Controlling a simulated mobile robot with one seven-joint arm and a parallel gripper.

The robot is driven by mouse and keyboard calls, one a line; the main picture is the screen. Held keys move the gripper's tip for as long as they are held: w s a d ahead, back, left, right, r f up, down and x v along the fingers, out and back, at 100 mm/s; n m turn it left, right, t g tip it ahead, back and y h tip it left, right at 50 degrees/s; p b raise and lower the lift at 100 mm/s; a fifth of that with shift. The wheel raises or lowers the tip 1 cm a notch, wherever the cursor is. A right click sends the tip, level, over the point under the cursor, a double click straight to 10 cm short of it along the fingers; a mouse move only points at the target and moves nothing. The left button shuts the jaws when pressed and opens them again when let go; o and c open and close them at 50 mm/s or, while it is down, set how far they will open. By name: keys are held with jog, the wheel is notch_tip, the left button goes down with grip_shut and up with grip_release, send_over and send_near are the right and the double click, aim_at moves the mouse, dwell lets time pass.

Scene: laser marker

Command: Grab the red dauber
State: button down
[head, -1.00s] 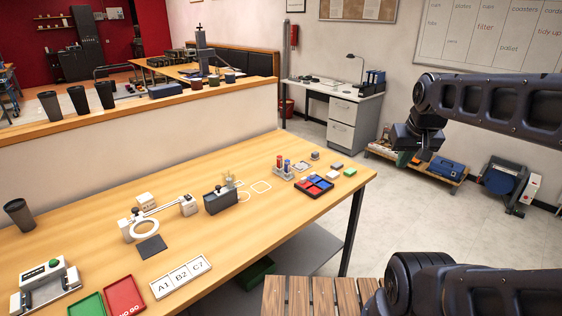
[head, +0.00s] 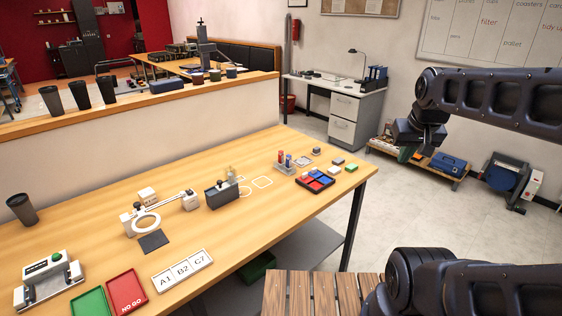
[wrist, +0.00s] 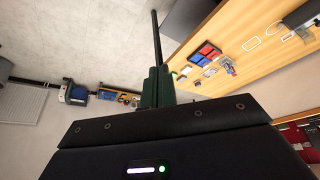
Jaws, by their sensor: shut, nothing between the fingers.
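My gripper (head: 404,155) hangs right of the table, over the floor, well apart from the holder. In the wrist view its dark fingers (wrist: 156,72) are together with nothing between them.
A black tray with red and blue pads (head: 315,181) sits just right of the holder, with small blocks (head: 351,168) beyond. A grey device (head: 220,193) stands to its left. The table's right edge lies between my gripper and the holder. A low partition (head: 150,130) runs behind.

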jog(key=c, duration=1.2)
grip_release()
jog(key=w+a+r+n+g, duration=0.1)
jog(key=w+a+r+n, duration=0.15)
jog(key=w, duration=0.45)
jog(key=w+a+r+n, duration=0.1)
jog(key=w+n, duration=0.3)
jog(key=w, duration=0.3)
jog(key=n+g+h, duration=0.1)
jog(key=n+h, duration=0.1)
jog(key=n, duration=1.9)
send_over(281, 151)
jog(key=s+a, duration=0.2)
notch_tip(281, 151, down, 23)
jog(key=shift+m, duration=0.25)
jog(key=shift+d+x, duration=0.15)
jog(key=shift+x, duration=2.45)
jog(key=shift+d+x, duration=0.1)
jog(key=shift+x, duration=2.5)
